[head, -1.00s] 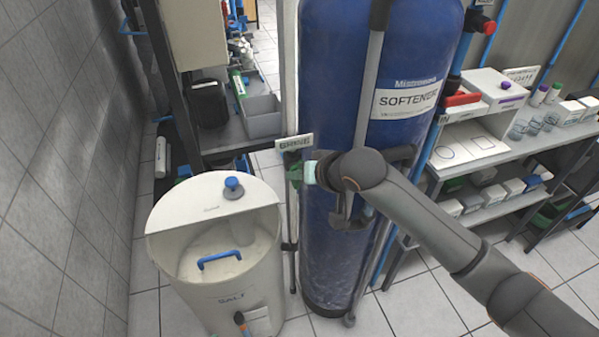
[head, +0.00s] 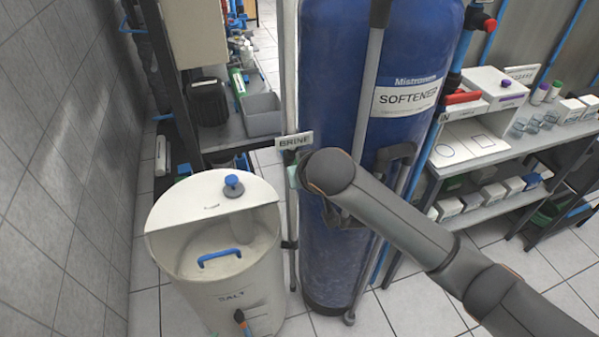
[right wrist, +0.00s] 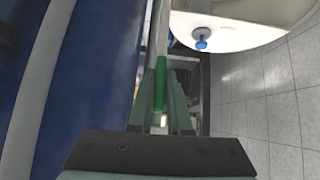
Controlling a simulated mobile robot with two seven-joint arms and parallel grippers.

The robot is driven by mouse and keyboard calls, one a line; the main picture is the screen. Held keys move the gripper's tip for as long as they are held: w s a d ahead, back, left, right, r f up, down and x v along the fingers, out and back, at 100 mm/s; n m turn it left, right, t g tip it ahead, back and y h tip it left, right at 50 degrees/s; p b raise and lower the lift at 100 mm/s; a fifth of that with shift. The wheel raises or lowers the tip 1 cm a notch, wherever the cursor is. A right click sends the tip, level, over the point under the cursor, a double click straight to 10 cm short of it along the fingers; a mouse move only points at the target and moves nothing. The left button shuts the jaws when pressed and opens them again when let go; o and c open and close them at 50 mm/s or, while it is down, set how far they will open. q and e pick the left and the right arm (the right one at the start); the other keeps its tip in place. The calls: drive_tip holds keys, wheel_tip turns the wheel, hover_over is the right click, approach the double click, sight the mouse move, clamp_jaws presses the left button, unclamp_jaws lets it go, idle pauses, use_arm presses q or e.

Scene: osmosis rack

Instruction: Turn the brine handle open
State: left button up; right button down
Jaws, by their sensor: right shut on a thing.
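The green brine handle (right wrist: 160,88) points up the picture in the right wrist view, between the fingers of my right gripper (right wrist: 160,112). The gripper is shut on it. In the head view a teal edge of my right gripper (head: 293,176) shows just below the BRINE label (head: 294,141); my wrist hides most of the fingers and the handle there. The handle sits on a thin grey vertical pipe beside the blue softener tank (head: 345,250). My left gripper is not in view.
The white salt tub (head: 265,262) with a blue knob (head: 232,181) stands left of the pipe. A shelf with boxes and beakers (head: 528,128) is at right. A dark rack with a grey bin (head: 262,112) stands behind. Floor at lower left is clear.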

drive_tip(key=c, duration=0.9)
unclamp_jaws()
drive_tip(key=shift+o, duration=0.2)
drive_tip(key=v, duration=1.2)
drive_tip(key=shift+s+r, duration=0.15)
drive_tip(key=shift+s, duration=0.05)
